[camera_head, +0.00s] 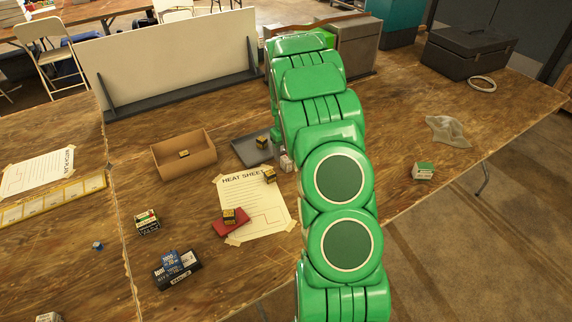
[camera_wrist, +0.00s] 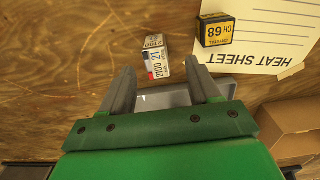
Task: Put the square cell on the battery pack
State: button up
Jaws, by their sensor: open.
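In the wrist view my gripper (camera_wrist: 160,66) is open. A small white and grey boxy cell marked 2000 (camera_wrist: 154,54) is in front of its fingertips, roughly between them; I cannot tell the height gap. The same cell shows as a pale block (camera_head: 286,162) beside my arm in the head view, where my gripper is hidden. A black and yellow cell (camera_wrist: 217,29) is to its right, on the heat sheet. A black base with blue and whitish blocks on it (camera_head: 176,270), at the front left, looks like the battery pack. No label names the square cell.
A grey tray (camera_head: 243,152) with a cell and an open cardboard box (camera_head: 198,159) are behind the heat sheet (camera_head: 258,208). A red pad (camera_head: 228,228) bears another cell. A white-green box (camera_head: 422,172) is right.

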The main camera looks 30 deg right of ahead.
aim_at(286, 164)
jog(key=shift+w+d+f, duration=0.1)
jog(key=shift+f, duration=1.05)
jog(key=shift+d+f, duration=0.1)
jog(key=shift+f, duration=1)
grip_shut()
